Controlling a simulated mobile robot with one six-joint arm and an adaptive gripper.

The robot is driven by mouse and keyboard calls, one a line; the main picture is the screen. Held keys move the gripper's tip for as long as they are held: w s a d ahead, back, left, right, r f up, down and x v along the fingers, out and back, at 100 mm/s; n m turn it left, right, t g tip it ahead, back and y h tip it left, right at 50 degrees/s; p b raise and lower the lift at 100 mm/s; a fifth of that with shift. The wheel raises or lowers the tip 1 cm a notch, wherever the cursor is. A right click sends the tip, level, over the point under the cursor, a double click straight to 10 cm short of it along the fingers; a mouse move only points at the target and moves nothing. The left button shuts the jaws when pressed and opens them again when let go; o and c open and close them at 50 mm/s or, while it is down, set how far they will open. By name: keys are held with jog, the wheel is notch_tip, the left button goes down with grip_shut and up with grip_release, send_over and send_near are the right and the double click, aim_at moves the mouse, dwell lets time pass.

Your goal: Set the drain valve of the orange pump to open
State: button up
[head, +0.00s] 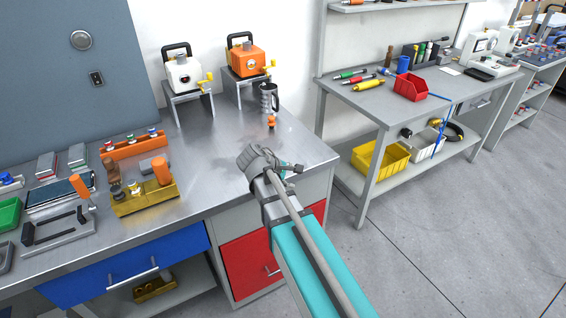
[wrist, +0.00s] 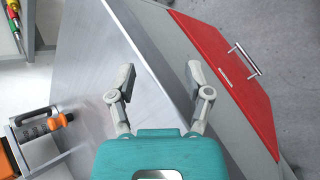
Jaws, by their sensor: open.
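The orange pump (head: 246,59) with a black handle sits on a grey stand (head: 232,77) at the back of the metal workbench in the head view. A yellow valve lever (head: 269,65) sticks out on its right side. My gripper (head: 293,168) is above the bench's right front part, well apart from the pump. In the wrist view my gripper (wrist: 160,80) has its two fingers spread with nothing between them. A part of an orange body (wrist: 8,160) shows at the lower left there.
A white pump (head: 184,74) on its own stand is left of the orange one. Tool holders (head: 145,199) fill the bench's left. The bench between my gripper and the pumps is mostly clear.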

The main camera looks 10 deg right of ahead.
jog(key=s+f+m+g+y+b, duration=0.3)
jog(key=s+f+m+y+b, duration=0.5)
jog(key=s+f, duration=0.5)
notch_tip(320, 180, down, 3)
jog(key=a+m+b, duration=0.1)
jog(key=m+b, duration=0.1)
jog(key=m, duration=0.1)
jog(key=shift+s+r+m, duration=0.2)
jog(key=shift+s+m, duration=0.1)
jog(key=shift+m, duration=0.1)
